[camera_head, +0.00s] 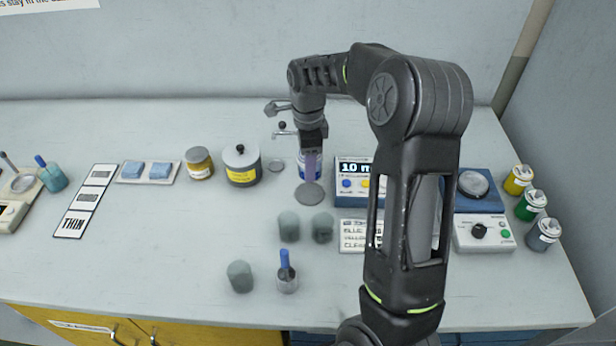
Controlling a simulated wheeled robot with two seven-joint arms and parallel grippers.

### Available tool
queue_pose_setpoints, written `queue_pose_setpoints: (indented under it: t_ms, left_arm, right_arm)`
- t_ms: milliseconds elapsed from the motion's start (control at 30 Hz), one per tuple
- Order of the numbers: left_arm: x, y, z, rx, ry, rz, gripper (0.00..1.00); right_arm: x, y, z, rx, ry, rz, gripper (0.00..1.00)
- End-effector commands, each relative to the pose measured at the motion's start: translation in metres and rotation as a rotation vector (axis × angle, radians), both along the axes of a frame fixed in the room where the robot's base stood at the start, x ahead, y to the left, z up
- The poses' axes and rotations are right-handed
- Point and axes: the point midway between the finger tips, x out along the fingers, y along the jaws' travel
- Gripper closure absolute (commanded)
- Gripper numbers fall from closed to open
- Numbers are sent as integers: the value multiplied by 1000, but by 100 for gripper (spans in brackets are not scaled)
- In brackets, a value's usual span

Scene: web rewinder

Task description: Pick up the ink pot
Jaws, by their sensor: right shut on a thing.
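The ink pot (301,167) appears to be the small pot with a blue and white side at my right gripper, mostly hidden behind the fingers. My right gripper (311,165) comes down from above and is shut on it. A flat grey disc (309,195) lies on the bench just in front of the pot. I cannot tell whether the pot is clear of the bench. My left gripper is out of view.
A yellow-labelled tin (241,166) and an amber jar (199,163) stand left of the pot. A blue display unit (346,190) stands close on the right. Grey cups (289,226) stand in front. Yellow, green and grey jars (530,206) stand far right.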

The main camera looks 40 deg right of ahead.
Motion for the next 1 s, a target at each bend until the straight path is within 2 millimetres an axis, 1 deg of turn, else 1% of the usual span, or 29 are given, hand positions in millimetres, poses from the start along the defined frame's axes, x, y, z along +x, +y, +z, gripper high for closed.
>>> queue_pose_setpoints:
  t_ms: [33, 100, 233, 833, 1000]
  left_arm:
    - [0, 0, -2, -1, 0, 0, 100]
    - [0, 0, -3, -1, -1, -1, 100]
    - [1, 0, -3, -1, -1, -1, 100]
    - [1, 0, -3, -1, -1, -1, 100]
    - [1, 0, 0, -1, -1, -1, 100]
  right_arm:
    - [1, 0, 8, -1, -4, 0, 95]
    - [1, 0, 17, -1, -3, 0, 95]
    - [0, 0, 26, 0, 0, 0, 95]
    - [0, 0, 26, 0, 0, -1, 95]
    - [0, 0, 29, 0, 0, 0, 95]
